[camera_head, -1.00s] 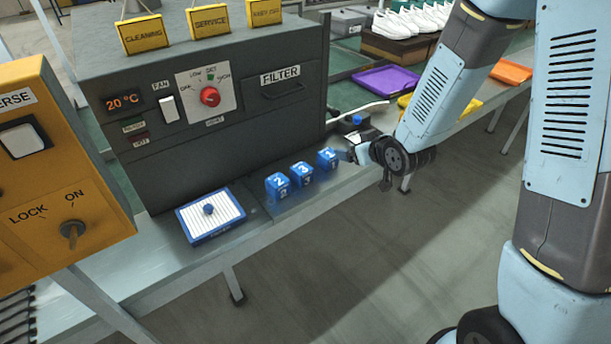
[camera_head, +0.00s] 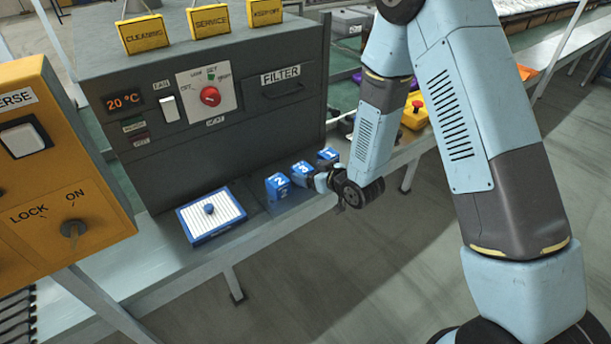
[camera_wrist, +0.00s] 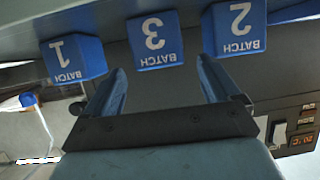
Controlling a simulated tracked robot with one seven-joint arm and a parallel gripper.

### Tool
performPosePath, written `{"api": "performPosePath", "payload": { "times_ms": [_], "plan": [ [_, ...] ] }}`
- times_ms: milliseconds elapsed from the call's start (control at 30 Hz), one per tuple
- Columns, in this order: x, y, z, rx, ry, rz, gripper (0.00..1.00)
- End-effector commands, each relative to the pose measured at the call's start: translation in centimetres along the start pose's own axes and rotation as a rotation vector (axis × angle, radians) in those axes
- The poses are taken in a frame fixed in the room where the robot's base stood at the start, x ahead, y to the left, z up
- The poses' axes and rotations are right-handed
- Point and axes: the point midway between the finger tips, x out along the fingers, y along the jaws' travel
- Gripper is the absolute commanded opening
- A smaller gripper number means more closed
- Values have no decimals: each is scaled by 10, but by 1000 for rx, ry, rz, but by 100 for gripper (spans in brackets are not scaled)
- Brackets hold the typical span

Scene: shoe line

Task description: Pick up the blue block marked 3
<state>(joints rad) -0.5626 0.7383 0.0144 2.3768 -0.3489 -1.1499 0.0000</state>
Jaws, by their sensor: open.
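The blue block marked 3 (camera_head: 302,171) sits on the metal ledge in front of the grey machine, between the blue block marked 2 (camera_head: 278,186) and the blue block marked 1 (camera_head: 328,156). In the head view my gripper (camera_head: 318,181) is right at the row, beside block 3 and partly covering it. In the wrist view block 3 (camera_wrist: 155,40) appears upside down, just beyond the fingertips and roughly centred between them. My gripper (camera_wrist: 162,75) is open and empty there. Block 2 (camera_wrist: 235,30) and block 1 (camera_wrist: 75,58) stand to either side.
The grey machine (camera_head: 230,120) rises close behind the blocks. A white filter panel with a blue knob and blue frame (camera_head: 212,226) lies left of them. A yellow box with a red button (camera_head: 416,112) stands further right. The floor in front is open.

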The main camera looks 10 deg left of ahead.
Motion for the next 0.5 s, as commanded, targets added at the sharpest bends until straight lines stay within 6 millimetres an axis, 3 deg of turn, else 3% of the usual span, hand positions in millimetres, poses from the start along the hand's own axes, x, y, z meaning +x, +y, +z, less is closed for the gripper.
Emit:
{"api": "performPosePath", "payload": {
  "times_ms": [367,500],
  "plan": [
    [29,0,2,0,0,1,89],
    [48,-1,7,0,-1,0,89]
  ]
}}
